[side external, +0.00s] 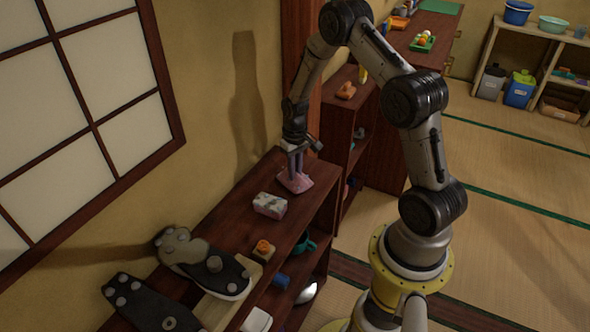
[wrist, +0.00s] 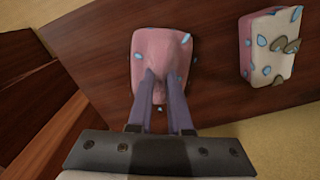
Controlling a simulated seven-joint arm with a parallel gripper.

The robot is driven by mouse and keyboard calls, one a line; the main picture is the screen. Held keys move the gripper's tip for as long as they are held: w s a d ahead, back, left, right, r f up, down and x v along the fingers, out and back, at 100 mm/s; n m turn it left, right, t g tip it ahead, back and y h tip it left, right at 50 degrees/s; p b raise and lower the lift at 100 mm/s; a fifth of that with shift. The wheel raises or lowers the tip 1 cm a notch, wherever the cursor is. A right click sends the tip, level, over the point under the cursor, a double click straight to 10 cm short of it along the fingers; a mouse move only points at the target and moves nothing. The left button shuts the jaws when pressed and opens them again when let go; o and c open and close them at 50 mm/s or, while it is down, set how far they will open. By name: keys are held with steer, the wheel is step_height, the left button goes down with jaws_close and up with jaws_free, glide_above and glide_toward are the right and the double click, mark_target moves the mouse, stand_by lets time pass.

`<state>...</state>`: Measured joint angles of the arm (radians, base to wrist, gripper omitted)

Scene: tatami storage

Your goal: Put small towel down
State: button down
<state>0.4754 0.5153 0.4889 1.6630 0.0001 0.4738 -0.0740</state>
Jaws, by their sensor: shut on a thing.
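The small towel (side external: 296,183) is pink and lies on or just above the dark wooden shelf top (side external: 232,215), near its far end. In the wrist view the towel (wrist: 148,48) has a pinched fold rising between my fingertips, with light blue spots at its edges. My gripper (side external: 295,172) points down from above and is shut on this fold. It also shows in the wrist view (wrist: 162,82). I cannot tell whether the towel's underside bears fully on the wood.
A pink and white patterned block-like thing (side external: 270,205) lies beside the towel; the wrist view shows it too (wrist: 270,45). Nearer are a small block with an orange top (side external: 263,250) and a grey and black device (side external: 205,262). A wall runs along the shelf's left side.

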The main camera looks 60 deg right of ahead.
steer(key=shift+f, duration=0.25)
steer(key=c, duration=0.8)
jaws_free()
steer(key=shift+o, duration=0.2)
steer(key=w+a+r+n+t, duration=0.1)
steer(key=a+r, duration=0.2)
steer(key=r, duration=0.9)
steer(key=a+r+n+t, duration=0.1)
steer(key=a+r, duration=0.2)
steer(key=r, duration=0.9)
steer(key=s+a+r+n+t, duration=0.1)
steer(key=s+a+r+t, duration=0.1)
steer(key=s+a+r, duration=0.5)
steer(key=s+a, duration=0.3)
steer(key=s, duration=0.4)
steer(key=s+a+n+t, duration=0.1)
steer(key=s+a, duration=0.2)
steer(key=s, duration=0.5)
steer(key=shift+a+f+n+t, duration=0.15)
steer(key=shift+f+n+t, duration=0.05)
steer(key=shift+n+t, duration=0.1)
